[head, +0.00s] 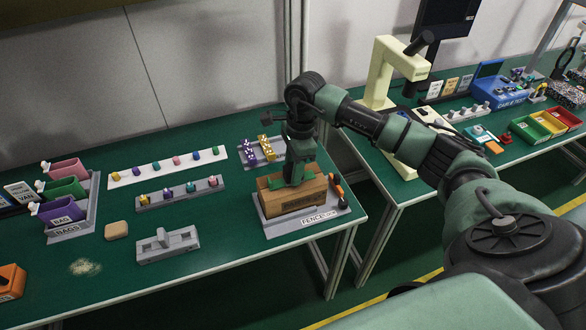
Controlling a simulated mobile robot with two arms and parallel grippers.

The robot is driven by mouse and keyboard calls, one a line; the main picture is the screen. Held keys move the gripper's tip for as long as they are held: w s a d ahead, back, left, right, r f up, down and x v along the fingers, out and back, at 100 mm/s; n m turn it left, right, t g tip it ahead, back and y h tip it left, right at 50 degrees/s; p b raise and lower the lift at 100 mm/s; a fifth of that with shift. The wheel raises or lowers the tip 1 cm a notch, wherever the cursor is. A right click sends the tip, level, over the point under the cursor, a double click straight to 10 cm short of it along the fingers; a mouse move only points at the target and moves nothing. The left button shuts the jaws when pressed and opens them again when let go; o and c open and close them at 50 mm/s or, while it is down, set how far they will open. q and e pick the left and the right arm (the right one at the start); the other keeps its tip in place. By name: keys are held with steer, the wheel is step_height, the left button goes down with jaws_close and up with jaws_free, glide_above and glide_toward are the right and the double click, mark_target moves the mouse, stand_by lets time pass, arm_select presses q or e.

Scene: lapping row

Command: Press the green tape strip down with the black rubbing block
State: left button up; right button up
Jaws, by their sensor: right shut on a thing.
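A brown cardboard-coloured box (297,202) stands in a grey tray labelled FENCE (330,217) near the right end of the near table. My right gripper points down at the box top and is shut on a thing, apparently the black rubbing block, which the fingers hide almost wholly. I cannot tell whether the block touches the tape. My left gripper is not in view.
Orange and black items (338,190) stand at the tray's right side. Behind are purple and yellow pieces (264,145). To the left are two racks of coloured pegs (180,190), a grey fixture (168,243) and bag bins (66,210). A gap separates the second table (405,190).

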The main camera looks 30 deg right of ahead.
steer(key=shift+r+p, duration=1.65)
steer(key=shift+r, duration=1.7)
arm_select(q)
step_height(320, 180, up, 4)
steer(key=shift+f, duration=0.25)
arm_select(e)
steer(key=shift+w, duration=0.1)
